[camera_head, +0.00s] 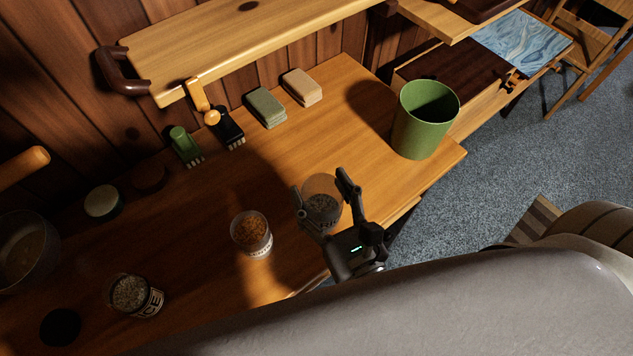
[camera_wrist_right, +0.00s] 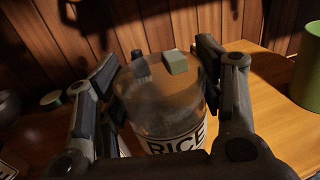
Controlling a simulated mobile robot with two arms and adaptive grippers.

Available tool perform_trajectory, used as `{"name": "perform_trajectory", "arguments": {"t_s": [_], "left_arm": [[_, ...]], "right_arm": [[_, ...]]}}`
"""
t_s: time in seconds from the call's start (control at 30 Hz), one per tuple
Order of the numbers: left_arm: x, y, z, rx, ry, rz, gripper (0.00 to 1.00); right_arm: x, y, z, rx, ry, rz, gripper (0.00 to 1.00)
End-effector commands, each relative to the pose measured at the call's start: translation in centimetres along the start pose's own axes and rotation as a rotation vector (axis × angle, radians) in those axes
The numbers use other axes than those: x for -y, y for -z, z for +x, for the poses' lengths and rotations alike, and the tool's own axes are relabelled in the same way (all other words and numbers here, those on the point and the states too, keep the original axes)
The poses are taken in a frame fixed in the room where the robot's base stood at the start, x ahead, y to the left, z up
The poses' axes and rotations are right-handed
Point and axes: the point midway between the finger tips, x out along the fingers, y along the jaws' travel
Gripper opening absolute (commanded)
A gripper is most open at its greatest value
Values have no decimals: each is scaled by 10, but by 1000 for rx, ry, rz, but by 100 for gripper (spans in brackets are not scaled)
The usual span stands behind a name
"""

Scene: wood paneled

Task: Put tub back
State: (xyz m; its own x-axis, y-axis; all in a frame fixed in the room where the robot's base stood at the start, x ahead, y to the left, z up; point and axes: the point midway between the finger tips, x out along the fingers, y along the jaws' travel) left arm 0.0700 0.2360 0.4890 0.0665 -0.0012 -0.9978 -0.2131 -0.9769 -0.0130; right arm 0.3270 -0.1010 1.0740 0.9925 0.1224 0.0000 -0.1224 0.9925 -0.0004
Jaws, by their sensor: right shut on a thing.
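A clear tub (camera_head: 322,207) with dark contents low inside is between the fingers of my right gripper (camera_head: 325,187). In the right wrist view this tub (camera_wrist_right: 165,110) carries a white label reading RICE, and the fingers (camera_wrist_right: 165,75) close on it from both sides. It looks upright; I cannot tell if its base touches the counter. A second clear tub (camera_head: 252,235) with orange contents stands to its left. A third tub (camera_head: 134,294) with pale grains and a partly readable label stands at the lower left. My left gripper is not in view.
A green bin (camera_head: 426,118) stands at the counter's right end. Two sponges (camera_head: 266,107) (camera_head: 302,86) and two brushes (camera_head: 186,145) (camera_head: 227,128) lie along the back, below a wooden shelf (camera_head: 240,45). A bowl (camera_head: 26,250) and round lids (camera_head: 102,202) (camera_head: 60,327) are at left.

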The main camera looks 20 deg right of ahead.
Motion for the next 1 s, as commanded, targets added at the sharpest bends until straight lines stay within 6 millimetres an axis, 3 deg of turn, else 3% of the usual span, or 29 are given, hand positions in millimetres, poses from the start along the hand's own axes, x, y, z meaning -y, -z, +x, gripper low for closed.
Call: {"name": "perform_trajectory", "arguments": {"t_s": [0.1, 0.2, 0.37, 0.63, 1.0], "left_arm": [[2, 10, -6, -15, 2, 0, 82], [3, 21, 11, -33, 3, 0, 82], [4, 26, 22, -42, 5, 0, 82], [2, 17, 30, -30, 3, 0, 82], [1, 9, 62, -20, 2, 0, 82]], "right_arm": [[9, 9, 28, 4, 3, -2, 17], [14, 37, 44, 3, 1, -2, 17], [20, 57, 61, 2, 1, 0, 17], [24, 71, 73, 2, 1, 0, 17], [25, 104, 75, 0, 1, 1, 17]]}}
